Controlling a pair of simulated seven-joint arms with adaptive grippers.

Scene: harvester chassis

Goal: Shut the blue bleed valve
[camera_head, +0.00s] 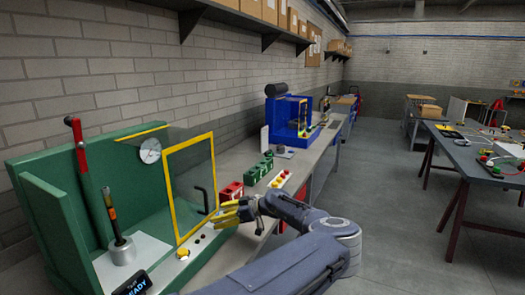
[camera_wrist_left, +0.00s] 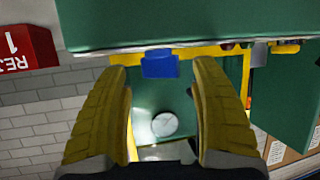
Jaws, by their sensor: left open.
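A small blue block-shaped part (camera_wrist_left: 160,63), which looks like the blue bleed valve handle, sits at the yellow edge of the green machine in the left wrist view. It lies ahead of and between my left fingertips, and I see no contact. My left gripper (camera_head: 229,212) is open beside the front right corner of the green machine (camera_head: 60,200); its two yellow fingers (camera_wrist_left: 162,75) also show spread apart in the left wrist view. In the head view I cannot make out the blue part; the gripper may hide it. My right gripper is not in view.
The machine has a yellow-framed clear guard (camera_head: 190,185), a round gauge (camera_head: 150,150) and a red-topped lever (camera_head: 77,145). A red bin (camera_head: 232,191) and green bins (camera_head: 257,172) stand just behind my gripper on the bench. A blue machine (camera_head: 290,115) is farther back.

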